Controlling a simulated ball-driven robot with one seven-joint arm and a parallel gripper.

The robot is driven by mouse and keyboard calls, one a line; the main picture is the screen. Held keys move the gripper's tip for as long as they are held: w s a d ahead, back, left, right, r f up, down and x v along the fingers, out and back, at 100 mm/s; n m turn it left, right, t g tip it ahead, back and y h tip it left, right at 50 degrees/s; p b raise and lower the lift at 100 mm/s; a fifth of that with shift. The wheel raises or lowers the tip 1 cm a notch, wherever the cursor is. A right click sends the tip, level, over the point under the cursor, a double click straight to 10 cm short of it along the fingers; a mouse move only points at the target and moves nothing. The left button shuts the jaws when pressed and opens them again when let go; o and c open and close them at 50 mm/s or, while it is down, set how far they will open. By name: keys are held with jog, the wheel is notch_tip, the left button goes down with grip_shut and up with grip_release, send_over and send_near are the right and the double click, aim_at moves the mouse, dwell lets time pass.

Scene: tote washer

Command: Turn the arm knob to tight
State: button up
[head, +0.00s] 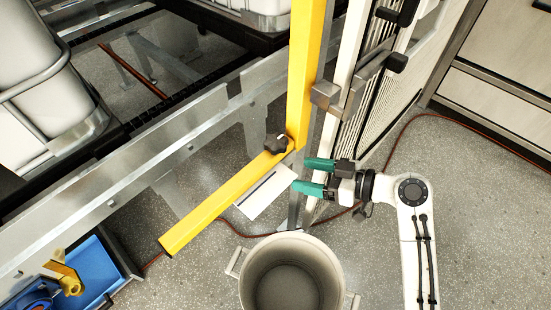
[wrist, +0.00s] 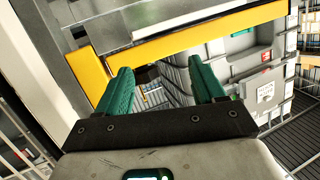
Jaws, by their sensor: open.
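The arm knob (head: 277,143) is a dark lobed knob with a small light mark on top. It sits on the yellow arm (head: 215,205), close to where this meets the yellow upright post (head: 304,75). My gripper (head: 301,174) has two green fingers, open and empty. It is to the right of and below the knob in the head view, apart from it. In the wrist view the fingertips (wrist: 158,66) point toward the yellow arm (wrist: 200,42). A dark shape (wrist: 147,74) between them may be the knob. I cannot read the knob's setting.
A white plate (head: 265,196) with a dark line is beside the yellow arm. A beige bucket (head: 291,245) stands below my gripper. A metal rail (head: 150,160) crosses at left. A blue tray (head: 95,270) is at lower left. A red cable runs over the floor.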

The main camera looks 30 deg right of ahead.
aim_at(286, 146)
jog(key=w+t, duration=0.1)
jog(key=w, duration=0.2)
jog(key=w+a+r+t+b, duration=0.1)
jog(key=w, duration=0.3)
jog(key=w+a+t+b, duration=0.1)
jog(key=w, duration=0.3)
jog(key=shift+w+a+r+n+y, duration=0.1)
jog(key=shift+w+r+n+y, duration=0.05)
jog(key=shift+r+n+y, duration=0.25)
jog(key=shift+c, duration=0.4)
jog(key=c, duration=0.6)
